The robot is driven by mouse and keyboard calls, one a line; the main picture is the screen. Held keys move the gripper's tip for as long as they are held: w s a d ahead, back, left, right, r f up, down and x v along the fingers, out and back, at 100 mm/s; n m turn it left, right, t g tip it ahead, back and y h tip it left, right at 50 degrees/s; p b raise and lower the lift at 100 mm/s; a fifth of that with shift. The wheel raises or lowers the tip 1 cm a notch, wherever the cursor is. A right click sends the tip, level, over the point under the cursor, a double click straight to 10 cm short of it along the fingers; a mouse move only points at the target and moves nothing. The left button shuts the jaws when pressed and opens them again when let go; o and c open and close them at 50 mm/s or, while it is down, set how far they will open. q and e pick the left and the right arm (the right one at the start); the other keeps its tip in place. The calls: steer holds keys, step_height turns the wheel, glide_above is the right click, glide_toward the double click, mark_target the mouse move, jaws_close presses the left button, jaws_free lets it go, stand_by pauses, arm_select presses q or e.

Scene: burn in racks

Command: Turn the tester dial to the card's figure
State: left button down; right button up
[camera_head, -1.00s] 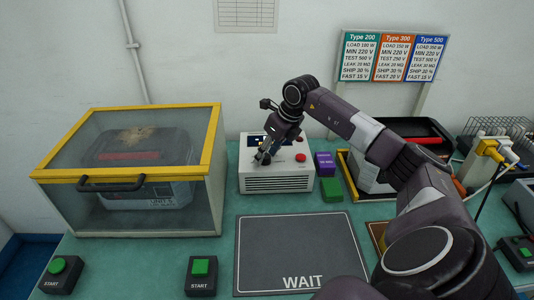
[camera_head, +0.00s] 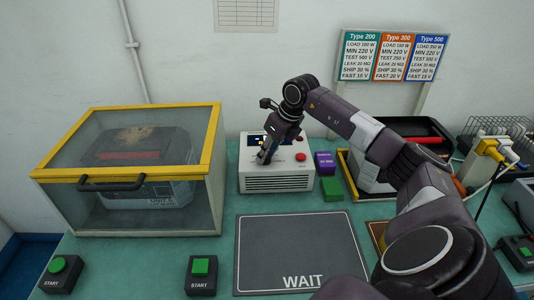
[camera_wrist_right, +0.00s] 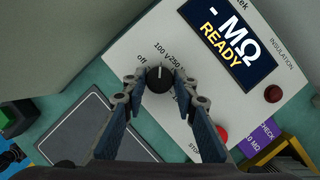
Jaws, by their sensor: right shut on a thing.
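The tester (camera_head: 277,180) is a white box with a dark display and a red button, on the green bench in the head view. In the right wrist view its black dial (camera_wrist_right: 159,79) has a white mark pointing up towards the 100 V and 250 labels; other labels are partly hidden. Its display (camera_wrist_right: 228,40) reads "- MΩ READY". My right gripper (camera_head: 264,154) is at the tester's front; in the wrist view its fingers (camera_wrist_right: 159,84) are shut on the dial from both sides. Three cards, Type 200 (camera_head: 360,60), Type 300 (camera_head: 396,60) and Type 500 (camera_head: 428,60), hang behind. My left gripper is out of view.
A yellow-framed clear case (camera_head: 212,150) holding a unit stands left. A grey WAIT mat (camera_head: 300,250) lies empty in front. Purple (camera_head: 325,162) and green (camera_head: 331,188) blocks stand right of the tester. START buttons (camera_head: 201,270) line the front. A yellow-edged tray lies behind my right arm.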

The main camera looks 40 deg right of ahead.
stand_by(0.8)
steer(key=o, duration=1.2)
steer(key=shift+c, duration=0.2)
steer(key=v, duration=1.2)
